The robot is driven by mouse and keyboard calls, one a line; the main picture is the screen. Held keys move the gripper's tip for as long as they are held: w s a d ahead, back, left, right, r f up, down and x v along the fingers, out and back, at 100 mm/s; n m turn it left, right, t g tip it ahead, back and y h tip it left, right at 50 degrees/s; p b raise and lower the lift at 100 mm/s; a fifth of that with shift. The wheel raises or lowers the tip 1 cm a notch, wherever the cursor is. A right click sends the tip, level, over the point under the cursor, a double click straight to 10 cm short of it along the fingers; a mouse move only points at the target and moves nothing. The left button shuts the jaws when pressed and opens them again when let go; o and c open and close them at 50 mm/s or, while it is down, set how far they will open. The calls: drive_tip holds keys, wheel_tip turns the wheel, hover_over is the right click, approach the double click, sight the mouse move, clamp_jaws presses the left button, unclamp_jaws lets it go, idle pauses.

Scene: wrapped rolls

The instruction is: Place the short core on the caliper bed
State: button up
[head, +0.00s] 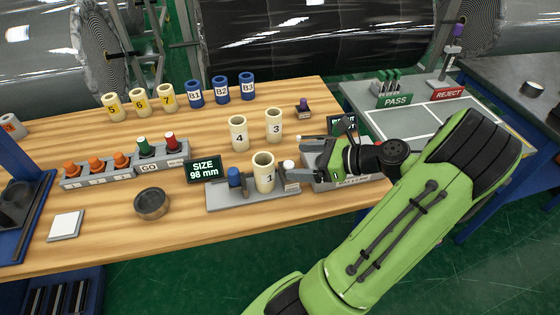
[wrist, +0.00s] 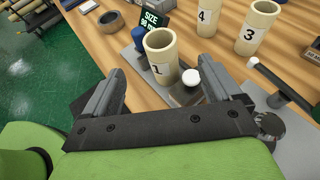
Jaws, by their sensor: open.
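A cream core marked 1 (head: 264,174) stands upright on the grey caliper bed (head: 220,198), between a blue post (head: 235,178) and a white-topped post (head: 289,168). The display beside it reads SIZE 98 mm (head: 203,169). In the wrist view, core 1 (wrist: 161,58) stands just beyond my open fingers, with the white knob (wrist: 191,77) in front of it. My gripper (head: 300,158) is open and empty, to the right of core 1 and apart from it. Cream cores 4 (head: 239,134) and 3 (head: 274,127) stand behind the bed. No core is labelled short.
Yellow-labelled cores (head: 140,103) and blue cores (head: 221,90) stand along the back. A gauge rack (head: 125,168), a dark ring (head: 152,204) and a white tile (head: 66,225) are on the left. Another grey fixture (head: 335,180) lies under my gripper. PASS (head: 397,99) and REJECT areas are at right.

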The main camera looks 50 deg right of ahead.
drive_tip(key=w+a+n+g, duration=0.3)
drive_tip(key=a+n+g, duration=0.1)
drive_tip(key=a+n, duration=0.35)
drive_tip(key=w+a+n+g, duration=0.2)
drive_tip(key=a+n+g, duration=0.2)
drive_tip(key=a+n, duration=0.35)
drive_tip(key=s+a+r+n+h, duration=0.4)
drive_tip(key=s+a+r+n, duration=0.4)
drive_tip(key=n, duration=0.9)
drive_tip(key=s+a, duration=0.2)
drive_tip(key=a, duration=0.1)
drive_tip(key=shift+s+a+t+h, duration=0.15)
drive_tip(key=shift+a+t+h, duration=0.15)
drive_tip(key=shift+a+t, duration=0.1)
drive_tip(key=shift+r, duration=0.2)
